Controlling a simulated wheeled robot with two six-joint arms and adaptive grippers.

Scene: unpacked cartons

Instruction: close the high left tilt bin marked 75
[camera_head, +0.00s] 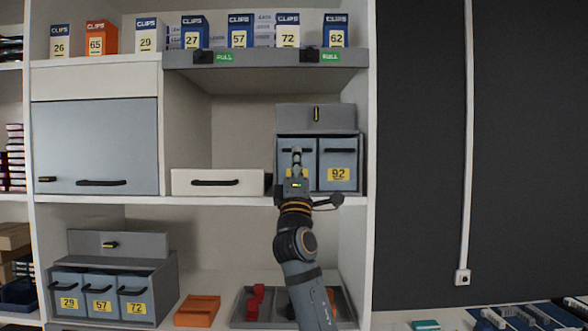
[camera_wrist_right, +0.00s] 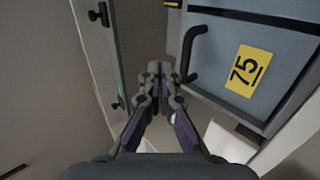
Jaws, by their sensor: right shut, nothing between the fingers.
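The high tilt-bin unit (camera_head: 316,118) stands at the right end of the middle shelf, with two blue-grey bins side by side. The left bin (camera_head: 308,158) is partly covered by my right gripper (camera_head: 297,158) in the head view. In the right wrist view this bin (camera_wrist_right: 218,63) shows its yellow 75 label (camera_wrist_right: 250,70) and black handle (camera_wrist_right: 190,52). My right gripper (camera_wrist_right: 160,75) is shut and empty, its fingertips beside that handle; contact cannot be told. How far the bin is tilted is unclear. My left gripper is out of view.
The bin marked 92 (camera_head: 338,160) is just to the right. A white drawer (camera_head: 218,182) stands left of the unit, with a grey shelf (camera_head: 265,58) above. A low bin unit (camera_head: 165,285) and an orange box (camera_head: 197,311) are lower left.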

